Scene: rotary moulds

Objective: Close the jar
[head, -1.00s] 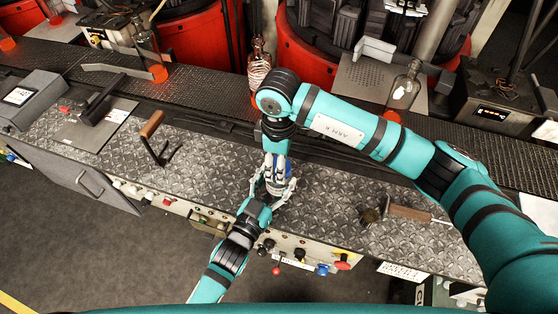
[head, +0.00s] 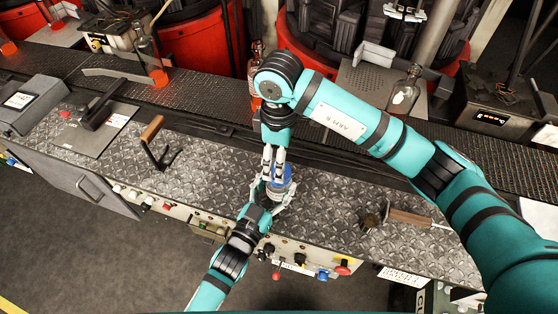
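A small jar (head: 271,196) stands upright or nearly so at the front edge of the metal worktop, mostly hidden by my grippers. A blue lid (head: 285,174) shows at its top; I cannot tell whether it is seated on the rim. My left gripper (head: 272,194) reaches in from below, with its fingers on both sides of the jar, and appears shut on it. My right gripper (head: 274,176) points down from above, its fingertips at the lid and partly in front of it. Whether those fingers grip the lid is not clear.
A wooden-handled tool (head: 152,130) lies left on the worktop (head: 215,165), and another wooden-handled tool (head: 410,217) lies right. Knobs and buttons (head: 300,260) line the front edge. Bottles (head: 404,95) stand along the back conveyor. The worktop between jar and right tool is clear.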

